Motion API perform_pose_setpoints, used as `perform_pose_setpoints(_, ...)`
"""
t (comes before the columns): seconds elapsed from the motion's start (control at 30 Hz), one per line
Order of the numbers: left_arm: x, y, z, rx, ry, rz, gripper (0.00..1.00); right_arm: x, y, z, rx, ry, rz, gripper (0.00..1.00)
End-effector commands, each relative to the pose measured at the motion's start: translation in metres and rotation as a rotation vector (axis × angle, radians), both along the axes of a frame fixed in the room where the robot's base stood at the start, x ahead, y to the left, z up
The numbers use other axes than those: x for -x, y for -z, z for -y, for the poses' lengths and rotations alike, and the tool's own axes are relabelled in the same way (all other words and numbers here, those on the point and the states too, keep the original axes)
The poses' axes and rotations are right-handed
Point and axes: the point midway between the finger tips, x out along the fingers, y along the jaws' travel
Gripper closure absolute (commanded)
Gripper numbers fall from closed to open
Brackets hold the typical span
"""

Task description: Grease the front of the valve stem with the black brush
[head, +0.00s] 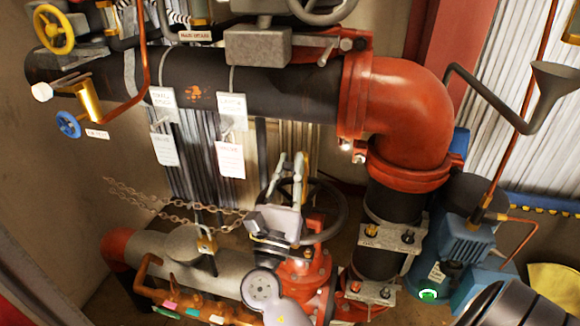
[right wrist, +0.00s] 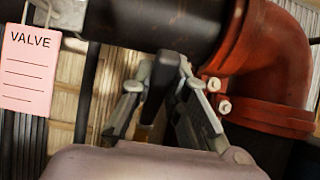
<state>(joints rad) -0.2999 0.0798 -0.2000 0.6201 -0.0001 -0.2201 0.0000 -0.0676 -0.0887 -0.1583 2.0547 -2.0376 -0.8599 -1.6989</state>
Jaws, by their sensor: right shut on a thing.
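My right gripper (head: 290,168) reaches up in front of a dark handwheel (head: 343,215) on a red valve body (head: 312,270) at the lower middle of the head view. In the right wrist view its two fingers are closed on a dark, narrow thing (right wrist: 158,88), which looks like the black brush. The brush's bristles cannot be made out. The valve stem is not clearly visible; my gripper covers the middle of the handwheel. Whether the brush touches anything cannot be told. My left gripper is not in view.
A thick black pipe (head: 290,95) runs above the gripper into a red elbow (head: 408,105). Paper tags, one a pink valve tag (head: 230,160), hang from it on the left. A chain (head: 150,205) hangs at left. A blue pump (head: 465,240) stands at right.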

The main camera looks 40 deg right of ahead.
Motion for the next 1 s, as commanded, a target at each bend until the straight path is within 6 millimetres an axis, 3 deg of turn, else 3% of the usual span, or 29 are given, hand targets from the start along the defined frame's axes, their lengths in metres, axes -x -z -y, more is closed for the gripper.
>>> perform_pose_setpoints(0.43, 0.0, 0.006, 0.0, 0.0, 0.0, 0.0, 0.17, 0.0, 0.006, 0.0, 0.0, 0.0, 0.0, 1.0)
perform_pose_setpoints(0.8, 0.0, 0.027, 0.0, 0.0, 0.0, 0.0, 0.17, 0.0, 0.031, 0.0, 0.001, 0.001, -0.001, 1.0)
perform_pose_setpoints(1.0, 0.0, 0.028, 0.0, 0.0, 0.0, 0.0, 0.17, 0.0, 0.031, 0.0, 0.0, 0.0, 0.0, 1.0)
